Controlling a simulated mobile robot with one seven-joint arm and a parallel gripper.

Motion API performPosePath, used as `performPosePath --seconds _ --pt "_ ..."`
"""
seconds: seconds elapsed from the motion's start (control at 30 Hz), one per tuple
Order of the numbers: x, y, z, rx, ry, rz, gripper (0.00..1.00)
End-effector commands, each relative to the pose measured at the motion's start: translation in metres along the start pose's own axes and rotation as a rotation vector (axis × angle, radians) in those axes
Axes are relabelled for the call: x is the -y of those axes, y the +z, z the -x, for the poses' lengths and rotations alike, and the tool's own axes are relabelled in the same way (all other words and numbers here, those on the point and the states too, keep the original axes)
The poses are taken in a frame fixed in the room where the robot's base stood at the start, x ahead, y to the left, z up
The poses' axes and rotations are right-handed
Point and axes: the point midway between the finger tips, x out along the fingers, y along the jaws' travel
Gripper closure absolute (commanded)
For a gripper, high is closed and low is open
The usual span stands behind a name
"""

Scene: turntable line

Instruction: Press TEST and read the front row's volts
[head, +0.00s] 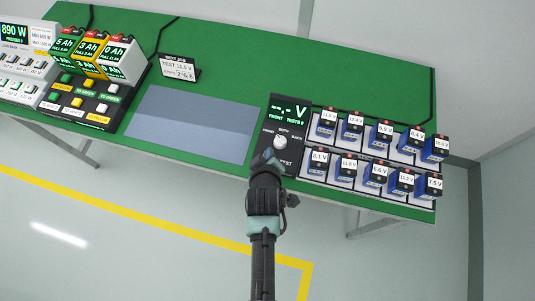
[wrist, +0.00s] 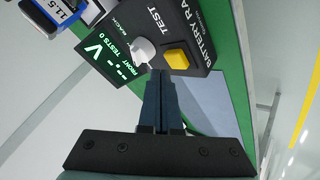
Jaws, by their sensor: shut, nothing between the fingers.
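The black tester box (head: 262,163) stands at the table's front edge; its display (head: 289,110) reads "--.- V", "FRONT" and "TESTS 0". Its white selector knob (head: 280,142) also shows in the wrist view (wrist: 143,50). The yellow button (wrist: 177,58) sits beside the TEST lettering; in the head view my gripper hides it. My gripper (head: 268,157) is shut and empty, its fingertips (wrist: 160,74) close to the button and knob. I cannot tell whether they touch. The front row of blue batteries (head: 345,170) stands on the rack right of the box.
A back row of batteries (head: 352,125) stands behind the front one. Left of the box lies a bare grey mat (head: 195,120). A card (head: 179,68) seems to read "TEST 11.5 V". Battery packs (head: 90,55) and a button panel (head: 80,105) stand at the left.

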Motion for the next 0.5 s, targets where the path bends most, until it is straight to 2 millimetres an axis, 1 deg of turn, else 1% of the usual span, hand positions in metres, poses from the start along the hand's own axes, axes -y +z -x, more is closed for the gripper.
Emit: performPosePath --seconds 0.23,0.5 --pt "0.0006 0.0005 -0.0007 0.0 0.0 0.0 1.0" --pt "0.0049 0.0048 -0.0065 0.001 -0.001 0.0 1.0"
